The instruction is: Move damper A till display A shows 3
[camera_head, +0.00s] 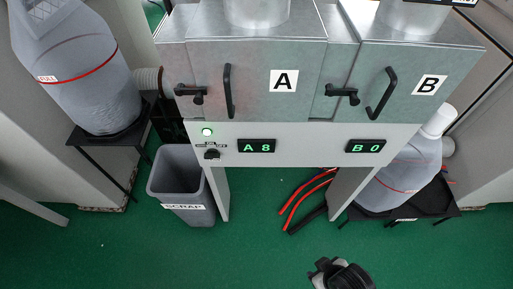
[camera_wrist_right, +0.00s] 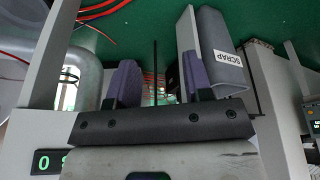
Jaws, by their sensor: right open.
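Display A (camera_head: 257,146) reads "A 8" in green on the front panel of a grey metal cabinet. I cannot pick out damper A for certain; a grey duct (camera_head: 257,12) rises above the door marked A and is cut off by the top edge. My right gripper (camera_head: 340,273) is low in the head view, in front of the cabinet and well below display A. In the right wrist view, its two purple fingers (camera_wrist_right: 160,84) stand apart with nothing between them. My left gripper is not in view.
Display B (camera_head: 365,146) reads "B 0". Both doors carry black handles (camera_head: 228,91) and latches (camera_head: 190,93). A grey SCRAP bin (camera_head: 182,180) stands lower left. Red and black hoses (camera_head: 305,195) lie on the green floor.

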